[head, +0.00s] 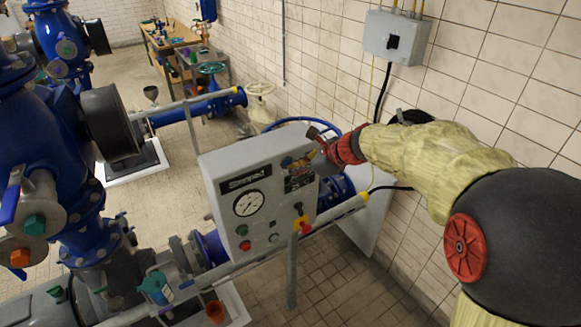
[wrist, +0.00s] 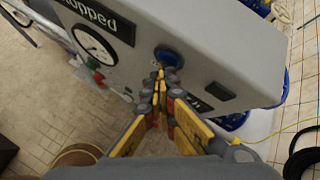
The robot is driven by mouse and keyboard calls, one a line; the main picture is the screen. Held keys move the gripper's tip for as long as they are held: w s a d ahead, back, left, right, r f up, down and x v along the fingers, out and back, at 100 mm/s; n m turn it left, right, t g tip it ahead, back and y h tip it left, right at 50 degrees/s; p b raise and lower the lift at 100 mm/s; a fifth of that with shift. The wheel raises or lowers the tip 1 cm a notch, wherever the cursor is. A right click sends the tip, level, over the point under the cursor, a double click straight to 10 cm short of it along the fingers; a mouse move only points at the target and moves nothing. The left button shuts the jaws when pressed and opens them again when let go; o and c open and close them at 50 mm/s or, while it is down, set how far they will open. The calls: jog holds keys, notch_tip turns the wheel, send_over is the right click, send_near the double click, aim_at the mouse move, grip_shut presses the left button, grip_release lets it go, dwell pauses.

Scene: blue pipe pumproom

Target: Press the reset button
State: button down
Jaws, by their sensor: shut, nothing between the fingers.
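The grey control panel (head: 262,166) has a black display reading "Stopped" (head: 245,179) and a round gauge (head: 249,203). A blue round button (wrist: 168,57) sits on its upper face; I cannot read a label for it. It also shows in the head view (head: 286,162), beside the fingertips. My gripper (wrist: 160,73) is shut and empty, its tips just in front of the blue button's lower edge. I cannot tell whether they touch it. My fingers hide part of the panel below the button.
Lower on the panel are a green button (head: 242,230), a red button (head: 245,245) and a red-and-yellow knob (head: 300,226). A grey rail (head: 200,277) runs in front of the panel. Blue pipework (head: 60,150) stands at left; a tiled wall (head: 490,70) is at right.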

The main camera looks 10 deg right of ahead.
jog(key=shift+s, duration=0.15)
jog(key=shift+s+d, duration=0.1)
jog(key=shift+s, duration=0.2)
dwell(0.4)
jog(key=s, duration=0.2)
jog(key=s+d, duration=0.1)
jog(key=s, duration=0.2)
jog(key=shift+s+d+b, duration=0.35)
jog(key=shift+d+b, duration=0.05)
dwell(0.7)
